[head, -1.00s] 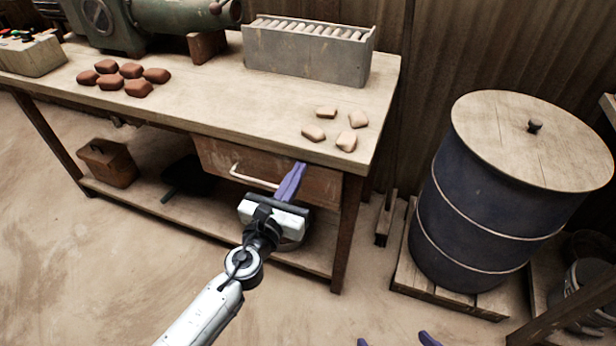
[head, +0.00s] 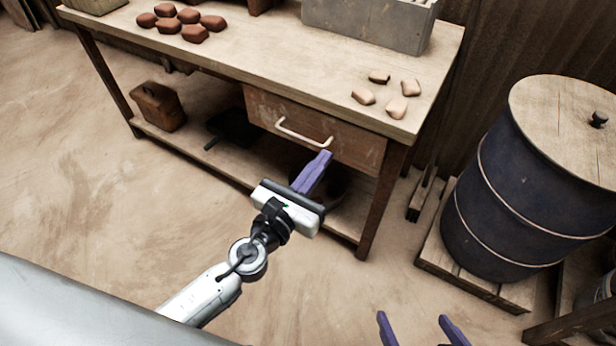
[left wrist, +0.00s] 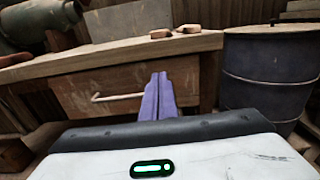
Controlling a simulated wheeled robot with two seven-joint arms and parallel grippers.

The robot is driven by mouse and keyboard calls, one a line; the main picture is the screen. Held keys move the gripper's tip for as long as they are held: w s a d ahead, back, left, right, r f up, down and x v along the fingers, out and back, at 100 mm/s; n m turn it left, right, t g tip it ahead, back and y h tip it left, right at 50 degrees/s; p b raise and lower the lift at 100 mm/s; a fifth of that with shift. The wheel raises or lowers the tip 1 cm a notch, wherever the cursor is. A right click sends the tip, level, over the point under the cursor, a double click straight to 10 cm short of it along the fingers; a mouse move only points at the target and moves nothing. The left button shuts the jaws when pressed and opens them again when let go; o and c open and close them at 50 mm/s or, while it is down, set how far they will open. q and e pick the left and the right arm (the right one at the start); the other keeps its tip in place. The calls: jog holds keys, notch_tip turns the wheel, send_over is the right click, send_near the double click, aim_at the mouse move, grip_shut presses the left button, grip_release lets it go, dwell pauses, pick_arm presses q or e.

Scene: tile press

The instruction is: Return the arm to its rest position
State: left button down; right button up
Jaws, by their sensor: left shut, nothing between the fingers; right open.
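My left arm reaches in from the bottom left of the head view. Its gripper (head: 323,157) has purple fingers pressed together with nothing between them. The fingertips overlap the lower part of the wooden drawer (head: 350,143) in the picture, just below its pale handle (head: 303,134); I see no grip on the handle. In the left wrist view the closed fingers (left wrist: 158,76) point at the drawer front (left wrist: 85,92), right of the handle (left wrist: 118,97). My right gripper (head: 415,320) shows only as two spread, empty purple fingertips at the bottom edge.
The wooden bench (head: 300,60) carries reddish lumps (head: 195,33), several pale pieces (head: 363,96) and a grey box (head: 365,22). A blue barrel (head: 510,200) stands on a pallet (head: 465,275) at right. A wooden box (head: 158,107) sits on the lower shelf. Floor at left is open.

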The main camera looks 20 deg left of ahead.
pick_arm(q)
jog(key=s+a+f+m+g, duration=0.1)
jog(key=s+f+m+g, duration=0.35)
jog(key=m, duration=0.75)
jog(key=s+a+f+m+g+y, duration=0.15)
jog(key=s+f+m, duration=0.35)
jog(key=s+m, duration=0.55)
jog(key=s+a+f+m+g, duration=0.2)
jog(key=s+f+m, duration=0.4)
jog(key=m, duration=0.7)
notch_tip(320, 180, up, 9)
jog(key=s+p, duration=0.1)
jog(key=p, duration=1.2)
jog(key=shift+s+a+g, duration=0.15)
jog(key=shift+a+g, duration=0.05)
jog(key=shift+g, duration=0.2)
pick_arm(e)
notch_tip(320, 180, up, 8)
jog(key=shift+s+d+r+h, duration=0.2)
jog(key=shift+d+h, duration=0.1)
jog(key=shift+d, duration=0.15)
jog(key=shift+f, duration=0.15)
